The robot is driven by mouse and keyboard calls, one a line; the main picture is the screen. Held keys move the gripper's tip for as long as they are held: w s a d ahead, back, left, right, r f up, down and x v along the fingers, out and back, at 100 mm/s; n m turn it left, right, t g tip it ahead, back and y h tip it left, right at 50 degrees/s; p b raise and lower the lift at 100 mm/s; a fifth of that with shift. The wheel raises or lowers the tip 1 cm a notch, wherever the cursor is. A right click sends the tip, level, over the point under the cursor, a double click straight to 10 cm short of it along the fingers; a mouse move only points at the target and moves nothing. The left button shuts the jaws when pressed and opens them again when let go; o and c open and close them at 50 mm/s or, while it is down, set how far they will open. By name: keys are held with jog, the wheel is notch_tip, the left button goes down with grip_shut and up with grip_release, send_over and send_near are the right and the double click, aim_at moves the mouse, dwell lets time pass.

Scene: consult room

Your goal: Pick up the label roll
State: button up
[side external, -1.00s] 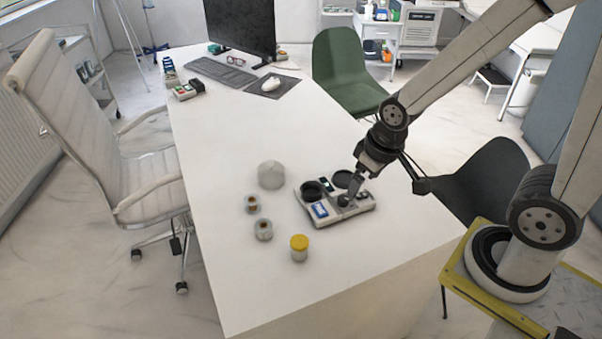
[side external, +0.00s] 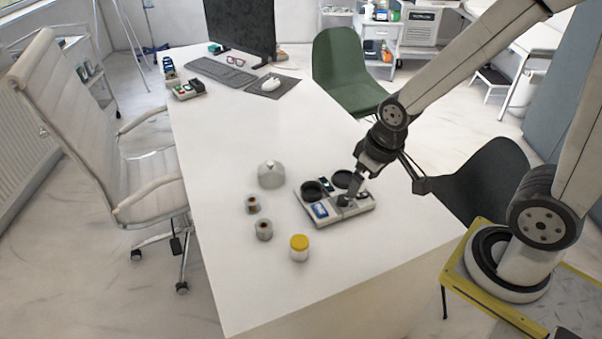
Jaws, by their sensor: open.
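Two small grey-white rolls with brownish centres stand on the white desk: one roll (side external: 253,204) is farther back, the other roll (side external: 264,230) nearer the front. They look alike, and I cannot tell which is the label roll. My gripper (side external: 346,198) is to their right, pointing down low over the front right part of a grey compartment tray (side external: 334,219). It is open. Its fingertips are small and dark here, and I cannot tell whether they touch anything in the tray.
The tray holds a black round cup (side external: 313,190) and a blue-and-white packet (side external: 320,210). A grey domed object (side external: 271,174) stands behind the rolls; a yellow-lidded jar (side external: 299,248) stands front right of them.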

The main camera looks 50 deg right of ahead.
dwell(0.3)
jog(key=n+g, duration=0.3)
jog(key=n, duration=0.8)
send_over(264, 225)
jog(key=f, duration=1.5)
jog(key=shift+s+d, duration=0.15)
jog(key=shift+d, duration=0.1)
jog(key=shift+a+f, duration=0.2)
jog(key=shift+f, duration=1.4)
jog(key=shift+f, duration=0.1)
jog(key=shift+w+f, duration=0.2)
jog(key=shift+f, duration=2.25)
